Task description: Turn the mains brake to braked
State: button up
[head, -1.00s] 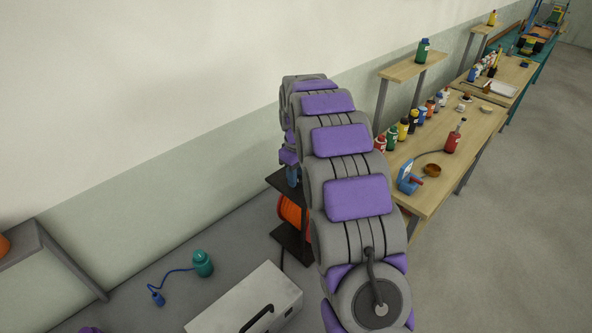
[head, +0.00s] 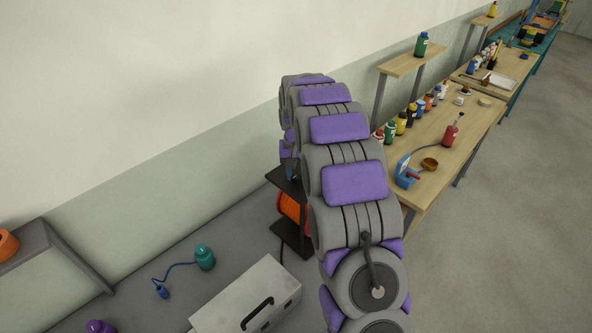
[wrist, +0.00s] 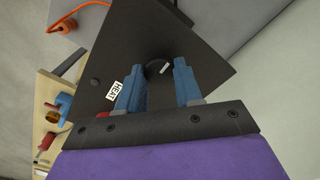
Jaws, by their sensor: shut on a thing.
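A dark round knob with a white pointer mark (wrist: 158,68), which I take to be the mains brake, sits on the black top plate (wrist: 205,45) of a stand in the wrist view. My gripper (wrist: 156,72) has its blue fingers on either side of the knob and is shut on it. In the head view, my purple and grey arm reaches down to the black stand (head: 286,180), which holds an orange reel (head: 294,207). My arm hides most of the gripper and the knob there.
A workbench (head: 440,170) with bottles and a blue tool (head: 405,174) stands at right. Floor farther right is clear.

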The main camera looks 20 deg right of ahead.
aim_at(296, 175)
jog(key=shift+s+f+m, duration=0.1)
jog(key=shift+f+m, duration=0.05)
jog(key=shift+m, duration=0.15)
jog(key=o, duration=1)
jog(key=shift+o, duration=0.2)
notch_tip(296, 175, up, 18)
jog(key=shift+f+p, duration=0.25)
jog(key=shift+p, duration=0.2)
jog(key=shift+a, duration=0.1)
